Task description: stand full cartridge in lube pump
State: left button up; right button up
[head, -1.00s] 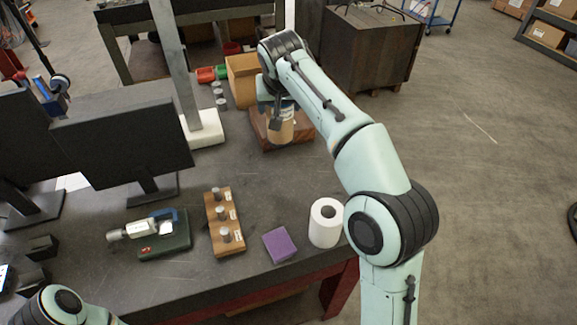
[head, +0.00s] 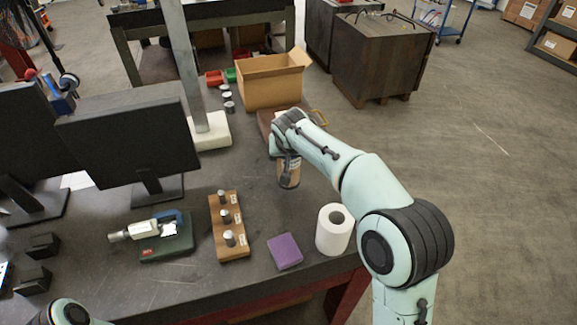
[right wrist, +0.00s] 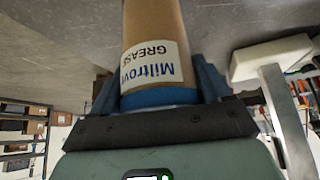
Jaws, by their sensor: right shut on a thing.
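The cartridge (head: 288,178) is a tan cylinder, and in the right wrist view its label (right wrist: 152,62) reads GREASE above a blue end. My right gripper (right wrist: 160,90) is shut on it near that blue end, one finger on each side. I cannot make out a lube pump for certain. My left arm shows only at the bottom left corner, its gripper out of view.
A white roll (head: 333,230), purple block (head: 285,251), wooden rack with metal pins (head: 228,228) and micrometer case (head: 167,238) lie in front. Monitors (head: 130,145) stand left.

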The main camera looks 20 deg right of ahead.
jog(key=shift+f, duration=2)
jog(key=shift+f+b, duration=0.1)
jog(key=shift+b, duration=0.2)
jog(key=o, duration=1)
jog(key=shift+f, duration=0.2)
jog(key=o, duration=0.4)
jog(key=shift+r, duration=0.1)
jog(key=shift+r, duration=0.1)
